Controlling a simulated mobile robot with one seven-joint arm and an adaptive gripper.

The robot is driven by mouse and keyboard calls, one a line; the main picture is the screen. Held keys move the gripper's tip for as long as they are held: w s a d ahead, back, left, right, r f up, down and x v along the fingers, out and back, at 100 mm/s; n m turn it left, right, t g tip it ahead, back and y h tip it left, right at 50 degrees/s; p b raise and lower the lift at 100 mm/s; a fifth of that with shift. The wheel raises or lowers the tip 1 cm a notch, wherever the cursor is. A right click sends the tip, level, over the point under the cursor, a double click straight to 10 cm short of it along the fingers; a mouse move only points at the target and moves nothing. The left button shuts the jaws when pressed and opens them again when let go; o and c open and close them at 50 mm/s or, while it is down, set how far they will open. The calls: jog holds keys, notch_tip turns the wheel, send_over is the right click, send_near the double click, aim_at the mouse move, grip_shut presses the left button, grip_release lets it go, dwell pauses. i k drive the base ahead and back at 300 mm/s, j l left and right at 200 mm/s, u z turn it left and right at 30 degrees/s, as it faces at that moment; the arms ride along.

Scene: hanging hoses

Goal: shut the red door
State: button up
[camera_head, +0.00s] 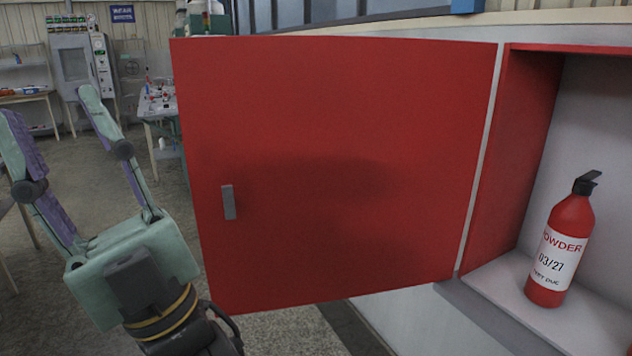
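The red door (330,130) stands wide open, swung out to the left of its cabinet (530,140), with its hinge side along the cabinet's left edge. A small grey handle (228,202) sits on the door near its free left edge. My gripper (52,108) is at the left of the view, with its two green and purple fingers spread wide and nothing between them. It is left of the door's free edge; its palm is near the door's lower left corner. I cannot tell whether they touch.
A red fire extinguisher (561,245) stands upright on the cabinet's white floor at the right. Workbenches (160,105) and a grey machine (80,65) are in the left background. Bare floor (85,190) shows behind my gripper. The cabinet is on a pale wall.

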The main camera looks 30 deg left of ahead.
aim_at(350, 163)
jog(key=j+z, duration=0.2)
jog(key=j, duration=0.25)
jog(key=j+z, duration=0.15)
jog(key=j, duration=0.3)
jog(key=k+j+z, duration=0.2)
jog(key=j, duration=0.25)
jog(key=j+z, duration=0.2)
jog(key=j, duration=0.3)
jog(key=k+j+z, duration=0.2)
jog(key=j, duration=0.2)
jog(key=j+z, duration=0.3)
jog(key=j, duration=0.3)
jog(key=k+j+z, duration=0.1)
jog(key=j+z, duration=0.2)
jog(key=j, duration=0.25)
jog(key=j+z, duration=0.45)
jog(key=j, duration=0.7)
jog(key=k+j, duration=0.1)
jog(key=j, duration=0.4)
jog(key=k+j+u, duration=0.25)
jog(key=k+j, duration=0.05)
jog(key=k, duration=0.1)
